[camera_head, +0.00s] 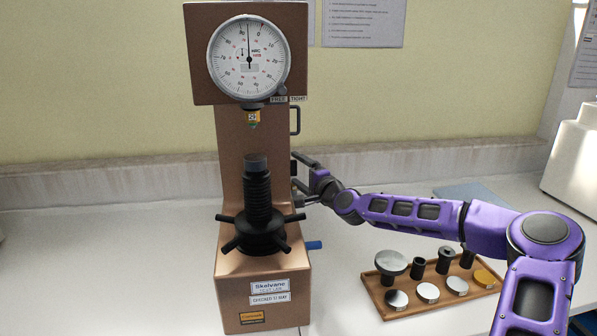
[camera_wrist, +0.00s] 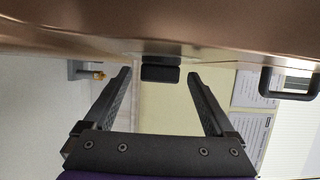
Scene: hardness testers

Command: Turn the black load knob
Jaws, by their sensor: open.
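The copper-brown hardness tester (camera_head: 232,140) stands upright in the head view, with a round dial at its top. In the wrist view a black knob (camera_wrist: 160,73) sticks out from the tester's brown side wall, between my fingertips. My gripper (camera_wrist: 159,76) is open, with one finger on each side of the knob and a visible gap to each. In the head view my gripper (camera_head: 298,180) is at the tester's right side, around the column's middle height. The knob is hard to make out there beside my fingers.
A black bracket handle (camera_head: 295,120) sits on the tester's side above my gripper. A blue-tipped lever (camera_head: 314,245) sticks out below. A wooden tray (camera_head: 375,290) of metal blocks and black parts lies under my arm.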

